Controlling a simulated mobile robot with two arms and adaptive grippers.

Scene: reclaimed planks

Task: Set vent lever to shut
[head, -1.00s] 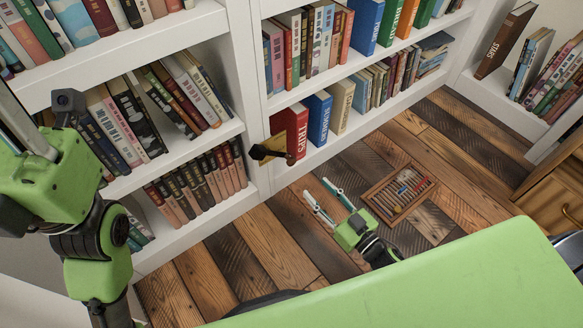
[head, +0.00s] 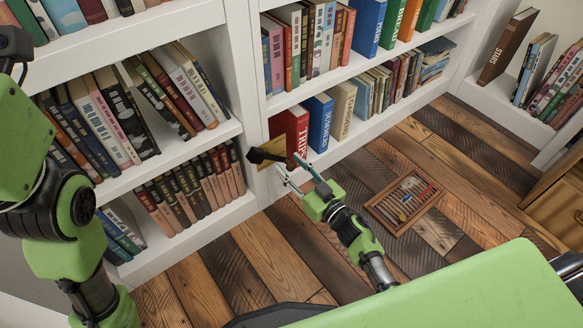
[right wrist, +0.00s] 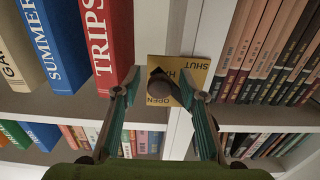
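The vent lever is a dark handle (head: 256,155) on a yellow plate (head: 275,147) at the upright edge of the white bookcase, beside the red TRIPS book. In the head view the handle points left. In the right wrist view, the plate (right wrist: 184,68) bears the words OPEN and SHUT, and the dark lever (right wrist: 157,88) lies by OPEN. My right gripper (head: 287,166) is open, its fingertips close to the lever. In the right wrist view the fingers (right wrist: 159,95) are on either side of the lever, with no clear contact.
White bookcases with rows of books surround the lever. The red TRIPS book (head: 290,130) and blue SUMMER book (head: 318,122) stand close to it. A wooden tray (head: 377,208) with small items lies on the plank floor. A wooden cabinet (head: 560,205) is at the right.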

